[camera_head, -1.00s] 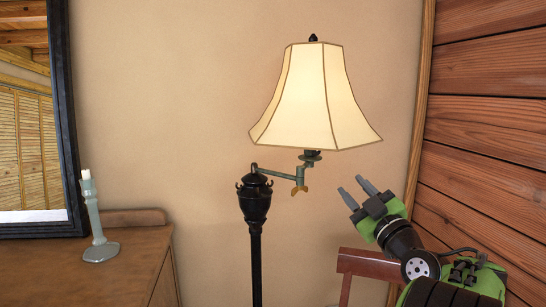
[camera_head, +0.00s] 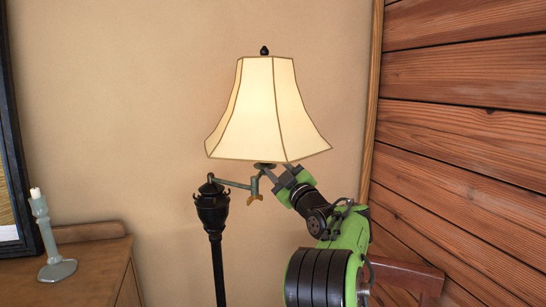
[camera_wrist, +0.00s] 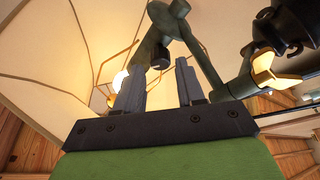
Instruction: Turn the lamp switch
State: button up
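The floor lamp has a lit cream shade (camera_head: 268,115), a black pole (camera_head: 212,210) and a greenish swing arm (camera_head: 235,184). My gripper (camera_head: 269,178) is under the shade, just right of the arm's end. In the wrist view my gripper (camera_wrist: 159,76) has its fingers apart, pointing up at the lamp's green fittings (camera_wrist: 160,35). Whether they touch cannot be told. The lit bulb (camera_wrist: 121,81) is behind the left finger.
A wooden dresser (camera_head: 85,265) with a candle holder (camera_head: 51,240) stands at left, near a dark-framed mirror (camera_head: 20,190). A log wall (camera_head: 470,130) bounds the right. A brown chair (camera_head: 415,276) is partly hidden behind my arm.

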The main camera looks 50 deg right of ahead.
jog(key=shift+x, duration=1.35)
grip_shut()
jog(key=shift+f, duration=0.1)
jog(key=shift+m, duration=0.3)
jog(key=shift+a+m+g+h+b, duration=0.15)
jog(key=shift+m+h+b, duration=0.15)
jog(key=shift+m+h, duration=0.75)
jog(key=shift+m+g+h+b, duration=0.1)
jog(key=shift+m+h+b, duration=0.2)
jog(key=shift+m, duration=1.3)
jog(key=shift+a+m+g+h+b, duration=0.2)
jog(key=shift+m+h, duration=0.55)
jog(key=shift+m, duration=0.6)
jog(key=shift+d, duration=0.15)
grip_release()
